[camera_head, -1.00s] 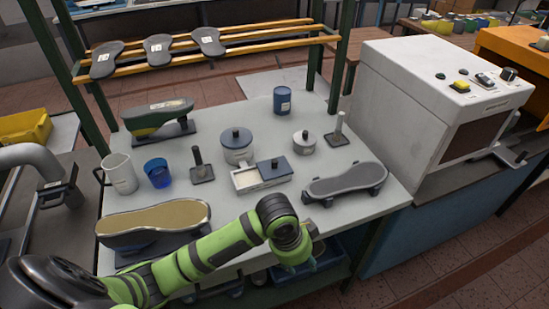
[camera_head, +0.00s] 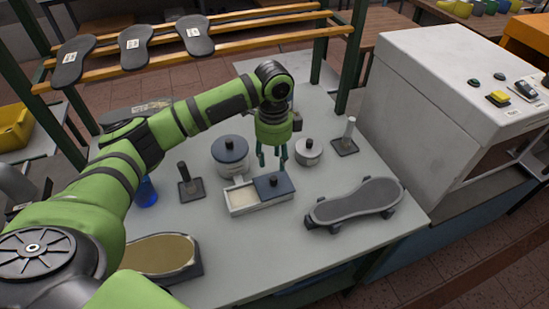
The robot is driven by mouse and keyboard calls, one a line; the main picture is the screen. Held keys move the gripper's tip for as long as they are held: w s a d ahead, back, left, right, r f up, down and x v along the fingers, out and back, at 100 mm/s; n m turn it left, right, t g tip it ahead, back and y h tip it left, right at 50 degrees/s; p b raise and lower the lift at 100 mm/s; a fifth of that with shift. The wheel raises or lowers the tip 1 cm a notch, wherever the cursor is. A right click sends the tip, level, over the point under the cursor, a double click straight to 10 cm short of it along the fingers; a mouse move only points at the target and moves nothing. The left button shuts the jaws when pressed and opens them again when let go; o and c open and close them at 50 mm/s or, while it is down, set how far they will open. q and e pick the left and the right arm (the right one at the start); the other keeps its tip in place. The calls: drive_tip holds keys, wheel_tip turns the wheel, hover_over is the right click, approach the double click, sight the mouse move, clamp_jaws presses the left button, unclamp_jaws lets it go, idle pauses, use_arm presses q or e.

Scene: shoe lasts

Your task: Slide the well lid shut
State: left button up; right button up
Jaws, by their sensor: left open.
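The well (camera_head: 240,209) is a small white rectangular box on the grey table. Its dark blue lid (camera_head: 274,187) with a small knob covers the right part. The left part is open and shows a pale cream filling. My left gripper (camera_head: 272,164) points down just behind the lid in the picture, with its teal fingers apart and nothing between them. I cannot tell its exact height above the table or whether a fingertip touches the lid. My right gripper is not in view.
A white pot with a dark lid (camera_head: 231,155) and a smaller lidded jar (camera_head: 308,151) stand close behind the well. A white machine (camera_head: 440,95) borders the table's right.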

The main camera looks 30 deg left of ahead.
sight(274, 177)
use_arm(q)
drive_tip(key=shift+s+f, duration=0.15)
drive_tip(key=f, duration=0.2)
drive_tip(key=f+p, duration=0.1)
drive_tip(key=f, duration=0.2)
drive_tip(key=shift+s+d+f+p, duration=0.2)
drive_tip(key=shift+s+f+p, duration=0.05)
drive_tip(key=shift+f+p, duration=0.1)
drive_tip(key=shift+f, duration=0.3)
clamp_jaws()
